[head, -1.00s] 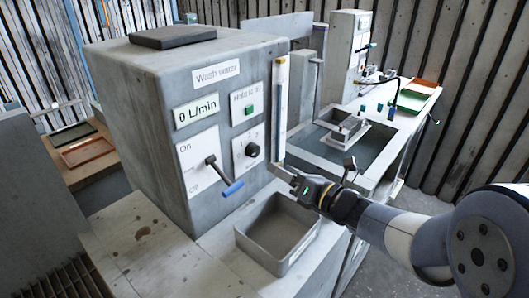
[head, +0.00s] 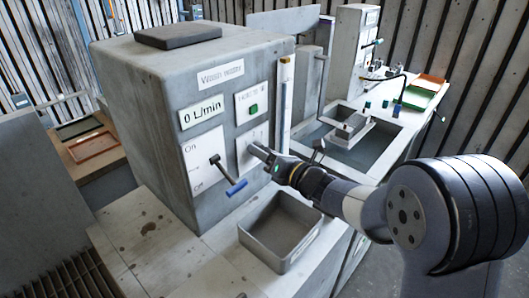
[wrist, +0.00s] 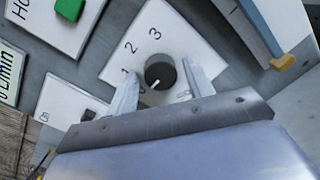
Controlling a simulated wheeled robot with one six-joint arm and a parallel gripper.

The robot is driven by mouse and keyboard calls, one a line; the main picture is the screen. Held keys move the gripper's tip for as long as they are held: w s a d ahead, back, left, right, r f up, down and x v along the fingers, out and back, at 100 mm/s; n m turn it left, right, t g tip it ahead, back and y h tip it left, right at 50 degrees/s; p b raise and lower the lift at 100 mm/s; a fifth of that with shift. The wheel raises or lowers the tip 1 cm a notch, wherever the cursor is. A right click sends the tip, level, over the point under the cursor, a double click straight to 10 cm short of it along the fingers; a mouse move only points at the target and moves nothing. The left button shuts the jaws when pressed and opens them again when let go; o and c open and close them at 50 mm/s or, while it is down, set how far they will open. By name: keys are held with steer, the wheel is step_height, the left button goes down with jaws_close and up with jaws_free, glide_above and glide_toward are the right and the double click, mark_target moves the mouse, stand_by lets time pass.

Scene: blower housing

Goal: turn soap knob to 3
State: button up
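The black round knob (wrist: 160,72) sits on a white plate (wrist: 150,40) marked 1, 2 and 3 in the wrist view. Its white pointer line points to the lower left, below the 1 and away from the 3. My gripper (wrist: 162,84) is open, with one finger to the left of the knob and one to the right. Gaps show between the fingers and the knob. In the head view my gripper (head: 260,152) is in front of the plate and hides the knob. The plate's lower lettering is partly covered by the fingers.
On the same grey housing (head: 135,100) are a green button (head: 253,108), a 0 L/min display (head: 202,111) and an On/Off lever with a blue handle (head: 236,187). A tall gauge (head: 284,100) stands right of the knob plate. An open grey bin (head: 280,228) lies below.

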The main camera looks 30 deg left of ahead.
steer(key=c, duration=0.8)
steer(key=shift+f+m+b, duration=0.1)
steer(key=shift+m+b, duration=0.2)
steer(key=shift+m, duration=0.1)
steer(key=shift+w+f+m+g+p, duration=0.1)
steer(key=shift+m+g+p, duration=0.45)
steer(key=shift+m+p, duration=3.5)
steer(key=shift+m+g+b, duration=0.2)
steer(key=shift+m+g, duration=0.35)
steer(key=shift+m, duration=7.7)
